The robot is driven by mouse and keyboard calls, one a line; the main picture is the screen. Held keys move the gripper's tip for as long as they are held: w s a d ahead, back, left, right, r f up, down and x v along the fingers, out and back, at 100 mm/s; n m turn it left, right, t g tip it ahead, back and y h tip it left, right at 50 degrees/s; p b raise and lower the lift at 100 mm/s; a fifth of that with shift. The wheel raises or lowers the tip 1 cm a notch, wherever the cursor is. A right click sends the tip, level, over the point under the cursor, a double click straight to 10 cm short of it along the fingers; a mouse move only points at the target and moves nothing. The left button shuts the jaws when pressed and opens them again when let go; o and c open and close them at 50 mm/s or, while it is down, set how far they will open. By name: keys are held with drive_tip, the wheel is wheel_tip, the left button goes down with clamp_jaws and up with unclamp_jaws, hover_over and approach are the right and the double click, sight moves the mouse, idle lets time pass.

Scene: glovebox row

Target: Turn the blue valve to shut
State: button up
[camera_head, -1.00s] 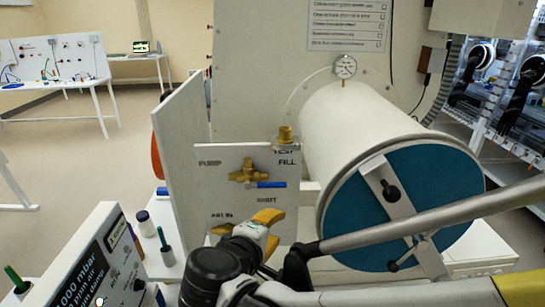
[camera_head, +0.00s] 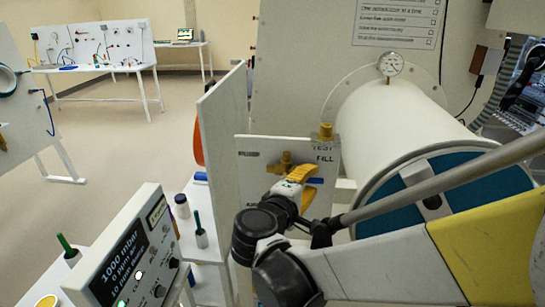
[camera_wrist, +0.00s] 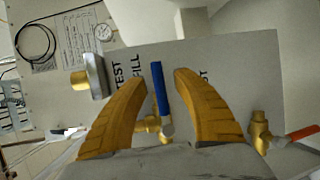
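The blue valve's brass body (camera_head: 285,160) sits on the upright white panel (camera_head: 247,150), below a brass fitting. A small part of its blue handle (camera_head: 315,181) shows beside my gripper (camera_head: 298,180) in the head view; the gripper hides the rest. The fingers are spread, with a visible gap on each side of the handle. Part of the brass body shows below the handle.
Another brass valve (camera_wrist: 259,132) with an orange-red handle is at the right in the wrist view. A large white cylinder (camera_head: 385,115) with a gauge (camera_head: 390,64) stands right of the panel. A display box (camera_head: 125,260) is at lower left.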

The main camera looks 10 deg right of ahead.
clamp_jaws()
drive_tip(key=shift+f, duration=0.1)
idle(0.3)
drive_tip(key=w+a+f+m+t+y+b, duration=0.1)
drive_tip(key=w+a+f+m+y, duration=0.1)
drive_tip(key=a+f+m+y, duration=0.3)
drive_tip(key=shift+a+f+m+y, duration=0.4)
drive_tip(key=shift+m+y, duration=1.6)
drive_tip(key=shift+m, duration=1.5)
drive_tip(key=shift+t, duration=0.3)
